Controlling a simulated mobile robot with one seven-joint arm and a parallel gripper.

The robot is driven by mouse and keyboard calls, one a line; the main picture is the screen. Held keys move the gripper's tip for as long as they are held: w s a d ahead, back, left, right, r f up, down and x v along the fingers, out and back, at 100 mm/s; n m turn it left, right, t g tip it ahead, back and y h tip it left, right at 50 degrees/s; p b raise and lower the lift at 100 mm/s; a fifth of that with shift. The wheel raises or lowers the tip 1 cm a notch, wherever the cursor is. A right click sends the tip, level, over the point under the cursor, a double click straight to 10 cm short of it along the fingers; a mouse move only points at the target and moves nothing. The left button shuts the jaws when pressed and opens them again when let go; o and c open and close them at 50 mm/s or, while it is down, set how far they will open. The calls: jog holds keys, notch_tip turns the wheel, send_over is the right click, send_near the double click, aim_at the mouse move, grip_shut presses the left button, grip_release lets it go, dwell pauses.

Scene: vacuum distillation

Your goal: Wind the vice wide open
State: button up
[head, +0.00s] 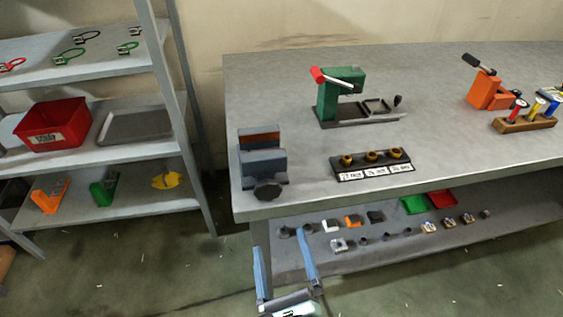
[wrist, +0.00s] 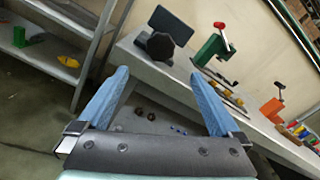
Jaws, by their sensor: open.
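The vice (head: 262,160) is blue-grey and stands at the left front corner of the workbench. A dark round handle (head: 268,191) sits at its front, over the bench edge. A reddish-brown strip shows between its jaws; I cannot tell the exact gap. In the wrist view the vice (wrist: 170,24) and its dark knob-like handle (wrist: 159,46) are at the upper middle, beyond my fingertips. My gripper (head: 283,250) has two blue fingers, open and empty, below and in front of the bench edge, apart from the handle. It also shows in the wrist view (wrist: 162,75).
On the workbench (head: 430,110) are a green press (head: 340,92), a rack (head: 371,164) with brass-coloured pieces, an orange tool (head: 488,92) and a wooden block (head: 524,123) with coloured handles. A lower shelf (head: 400,255) holds small parts. Shelving (head: 100,155) stands at left. The floor between is clear.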

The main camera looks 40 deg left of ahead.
jog(key=shift+s+d, duration=0.25)
jog(key=shift+d, duration=0.05)
dwell(0.4)
jog(key=v, duration=1.3)
jog(key=shift+b, duration=0.45)
jog(key=shift+w, duration=0.1)
